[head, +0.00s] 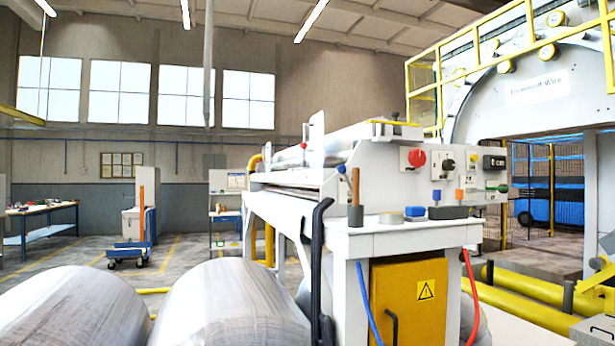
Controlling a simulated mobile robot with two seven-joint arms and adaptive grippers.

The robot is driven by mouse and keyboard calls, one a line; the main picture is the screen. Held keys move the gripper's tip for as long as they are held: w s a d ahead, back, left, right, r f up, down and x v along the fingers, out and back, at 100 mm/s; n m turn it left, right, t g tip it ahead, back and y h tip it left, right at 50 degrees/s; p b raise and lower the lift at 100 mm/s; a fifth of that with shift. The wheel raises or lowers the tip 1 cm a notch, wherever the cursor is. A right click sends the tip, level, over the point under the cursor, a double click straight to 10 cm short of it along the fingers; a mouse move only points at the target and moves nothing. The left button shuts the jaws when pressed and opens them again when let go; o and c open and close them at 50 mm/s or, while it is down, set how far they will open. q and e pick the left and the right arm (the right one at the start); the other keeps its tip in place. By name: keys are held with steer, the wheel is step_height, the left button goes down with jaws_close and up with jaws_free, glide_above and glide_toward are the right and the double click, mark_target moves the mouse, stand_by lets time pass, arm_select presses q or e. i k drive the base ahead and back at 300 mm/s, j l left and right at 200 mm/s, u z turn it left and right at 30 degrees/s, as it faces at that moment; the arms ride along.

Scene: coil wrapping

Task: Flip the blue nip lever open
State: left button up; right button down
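A white wrapping machine (385,247) stands in the middle of the head view. A small lever with a blue tip (341,168) sits at the left of its end plate, near the rollers. A second small blue upright tip (436,196) shows at the lower part of the control panel, beside an orange one (459,195). I cannot tell for certain which is the nip lever, or whether either is open or closed. Neither of my grippers is in view.
The control panel has a red knob (416,158) and a black knob (447,165). A brown-handled tool (355,188) and small items stand on the machine's ledge. Large metal coils (235,307) lie at front left. Yellow rails (530,312) run along the floor at right.

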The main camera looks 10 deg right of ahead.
mark_target(341, 168)
steer(key=i+j, duration=0.35)
steer(key=i+j+u, duration=0.15)
steer(key=i+j, duration=0.15)
steer(key=i, duration=0.15)
